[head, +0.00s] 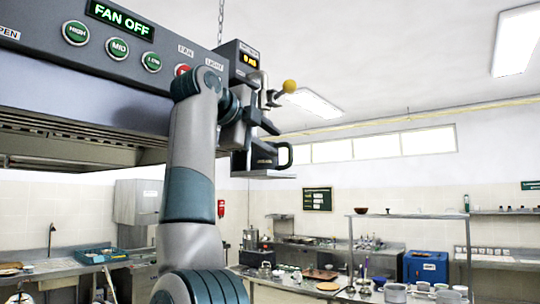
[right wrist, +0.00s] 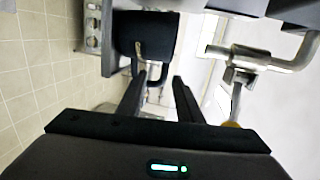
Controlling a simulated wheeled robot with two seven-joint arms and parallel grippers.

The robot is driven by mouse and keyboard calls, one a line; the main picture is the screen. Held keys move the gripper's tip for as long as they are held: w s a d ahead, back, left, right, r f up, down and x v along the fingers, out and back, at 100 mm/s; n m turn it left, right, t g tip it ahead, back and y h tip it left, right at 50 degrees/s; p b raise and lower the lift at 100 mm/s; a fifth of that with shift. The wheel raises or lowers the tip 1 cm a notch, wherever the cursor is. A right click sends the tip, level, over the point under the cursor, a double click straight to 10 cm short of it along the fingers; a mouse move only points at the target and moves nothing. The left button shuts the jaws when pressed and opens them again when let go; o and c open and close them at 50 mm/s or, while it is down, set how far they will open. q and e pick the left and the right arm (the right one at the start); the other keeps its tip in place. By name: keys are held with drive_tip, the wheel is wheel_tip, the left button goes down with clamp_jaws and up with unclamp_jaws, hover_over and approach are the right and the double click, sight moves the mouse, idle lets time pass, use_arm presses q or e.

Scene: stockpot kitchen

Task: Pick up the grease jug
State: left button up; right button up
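The grease jug (head: 262,157) is a small black jug with a pale label and a loop handle on its right. In the head view it stands on a thin grey shelf (head: 268,175) at the hood's end. In the right wrist view the jug (right wrist: 147,36) is beyond my fingers, with its handle near the fingertips. My right gripper (head: 268,124) is raised close above the jug in the head view. In the wrist view its fingers (right wrist: 160,82) are apart, and I see no grip on the handle. My left gripper is out of view.
The hood's control panel (head: 150,45) reads FAN OFF and fills the upper left. A pipe with a yellow-knobbed lever (head: 289,86) is just above the gripper. A blue box (head: 426,267) and cluttered counters stand far behind. Open air lies to the right.

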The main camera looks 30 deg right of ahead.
sight(281, 144)
drive_tip(key=shift+p+x, duration=0.75)
drive_tip(key=shift+x, duration=1.5)
drive_tip(key=shift+r, duration=0.1)
drive_tip(key=shift+w+d+r+p, duration=0.2)
drive_tip(key=shift+d+p, duration=0.2)
drive_tip(key=shift+p, duration=0.15)
drive_tip(key=p+x, duration=0.3)
drive_tip(key=shift+w+d+r, duration=0.15)
drive_tip(key=shift+r, duration=0.05)
drive_tip(key=shift+w+d+f, duration=0.3)
drive_tip(key=shift+d, duration=0.25)
drive_tip(key=shift+a, duration=0.15)
clamp_jaws()
